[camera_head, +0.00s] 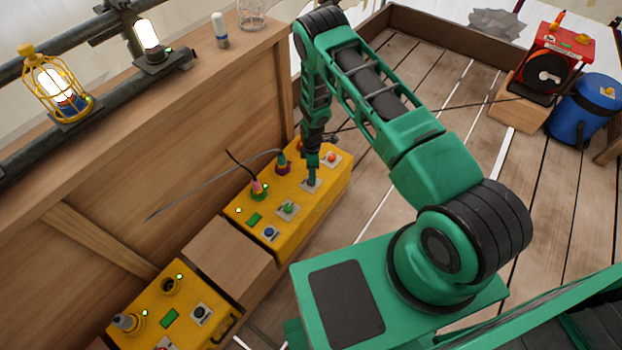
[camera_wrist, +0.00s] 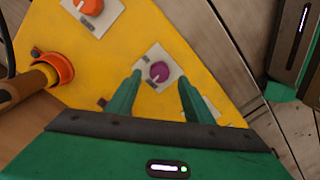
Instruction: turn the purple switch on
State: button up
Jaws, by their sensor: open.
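The purple switch (camera_wrist: 158,71) is a round knob on a pale square plate, set in the top of a yellow box (camera_head: 330,190). In the wrist view it shows just beyond my gripper (camera_wrist: 158,88), roughly between its two green fingers. The fingers are apart with nothing held, and I cannot tell whether they touch the knob. In the head view my gripper (camera_head: 312,180) points down over the box and hides the purple knob.
The box also bears an orange knob (camera_head: 332,157), a green knob (camera_head: 288,208), a blue knob (camera_head: 269,233) and plugged connectors (camera_head: 258,191). A second yellow box (camera_head: 150,300) stands at lower left. A wooden wall (camera_head: 190,140) rises behind; open plank floor lies right.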

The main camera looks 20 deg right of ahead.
jog(key=shift+s+f, duration=0.1)
jog(key=shift+f, duration=1.8)
jog(key=shift+c, duration=0.2)
jog(key=c, duration=1)
jog(key=shift+a, duration=0.15)
